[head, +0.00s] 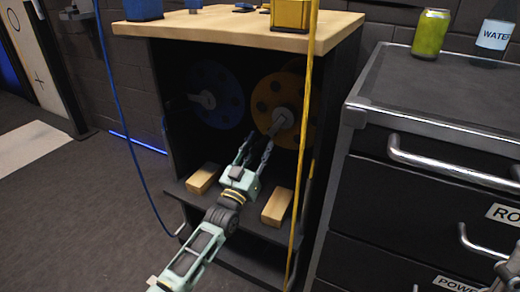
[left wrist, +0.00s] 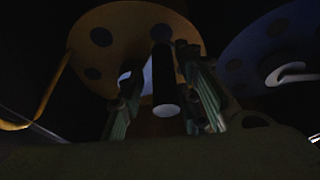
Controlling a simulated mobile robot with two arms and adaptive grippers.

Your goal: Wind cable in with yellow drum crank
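The yellow drum (head: 270,97) stands upright inside the dark cabinet, on the right; it fills the upper left of the left wrist view (left wrist: 122,22). Its grey crank (head: 282,120) is at the hub. My left gripper (head: 259,143) reaches into the cabinet with its fingers apart. In the left wrist view, the crank's dark round handle (left wrist: 164,80) stands between the two fingers, with no clear contact. The yellow cable (head: 299,190) hangs from the bench top in front of the cabinet's right side. My right gripper is out of view.
A blue drum (head: 222,100) with its own crank is left of the yellow one. Two wooden blocks (head: 203,179) (head: 277,207) lie on the cabinet's lower shelf. A blue cable (head: 128,130) hangs at the left. A dark drawer unit (head: 420,190) stands at the right.

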